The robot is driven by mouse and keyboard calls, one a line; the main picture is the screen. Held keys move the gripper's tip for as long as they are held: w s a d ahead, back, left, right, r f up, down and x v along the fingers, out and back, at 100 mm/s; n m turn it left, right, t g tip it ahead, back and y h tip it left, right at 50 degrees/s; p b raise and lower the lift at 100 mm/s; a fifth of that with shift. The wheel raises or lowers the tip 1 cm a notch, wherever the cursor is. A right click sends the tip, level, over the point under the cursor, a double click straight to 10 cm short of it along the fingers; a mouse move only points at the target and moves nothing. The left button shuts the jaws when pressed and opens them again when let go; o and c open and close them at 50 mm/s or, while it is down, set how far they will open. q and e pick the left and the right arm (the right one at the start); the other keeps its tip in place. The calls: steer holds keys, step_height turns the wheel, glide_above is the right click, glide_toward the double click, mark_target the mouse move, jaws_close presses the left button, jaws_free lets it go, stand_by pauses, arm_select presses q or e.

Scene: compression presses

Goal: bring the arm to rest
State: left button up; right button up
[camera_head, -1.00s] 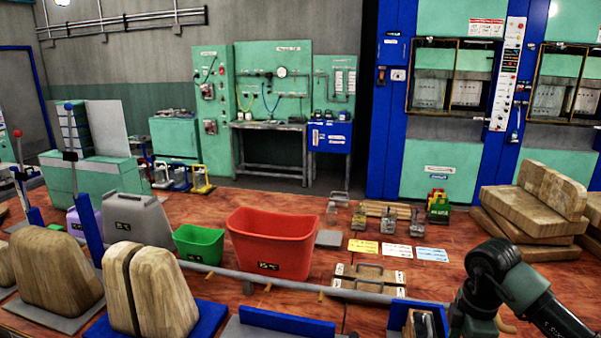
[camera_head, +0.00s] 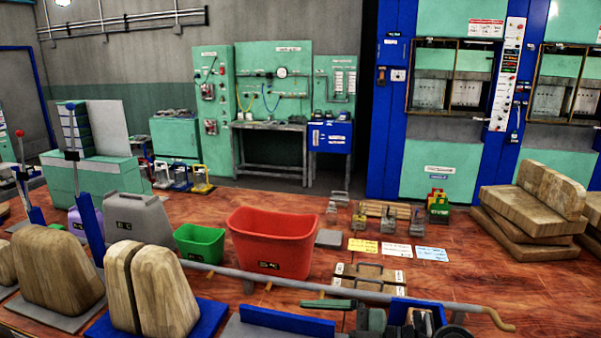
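Part of my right arm shows low at the bottom edge, right of centre, with dark green and black parts (camera_head: 370,320). A long dark green piece that looks like a finger of my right gripper (camera_head: 328,304) points left, in front of the flat wooden plates. The rest of the gripper is cut off by the frame, so its opening cannot be told. I see nothing clearly held in it. My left gripper is not in view.
A grey bar (camera_head: 350,288) with a curved tan end runs across the bench beside the arm. A red bin (camera_head: 270,242), green bin (camera_head: 199,244), wooden blocks (camera_head: 160,285) and a blue upright piece (camera_head: 287,321) stand nearby.

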step_height(320, 180, up, 7)
steer(key=m+t+y, duration=0.3)
steer(key=m+t, duration=0.1)
steer(key=t, duration=0.2)
steer(key=w+d+r+m+t+h, duration=0.1)
steer(key=w+d+m+t+h, duration=0.2)
steer(key=d+m+t+h, duration=0.4)
steer(key=s+d+f+m+g+h, duration=0.2)
steer(key=s+d+f+m+h, duration=0.2)
steer(key=d+f+m+h, duration=0.95)
steer(key=s+a+f+n+g+y, duration=0.1)
steer(key=s+f+n+g, duration=0.1)
steer(key=s+f+g, duration=0.7)
steer(key=s+a+f+n+g+y, duration=0.1)
steer(key=s+f+n+g+y, duration=0.15)
steer(key=s+f, duration=0.85)
steer(key=s+f+g+h+b, duration=0.1)
steer(key=s+f, duration=0.2)
steer(key=f, duration=1)
steer(key=s+f+g+b, duration=0.1)
steer(key=s+f, duration=0.1)
steer(key=f, duration=1.1)
steer(key=s+d+f+b, duration=0.1)
steer(key=s+d+f, duration=0.2)
steer(key=s+f, duration=1.3)
steer(key=shift+s+f+n+g, duration=0.15)
steer(key=shift+f+n+g, duration=0.15)
steer(key=shift+g, duration=0.15)
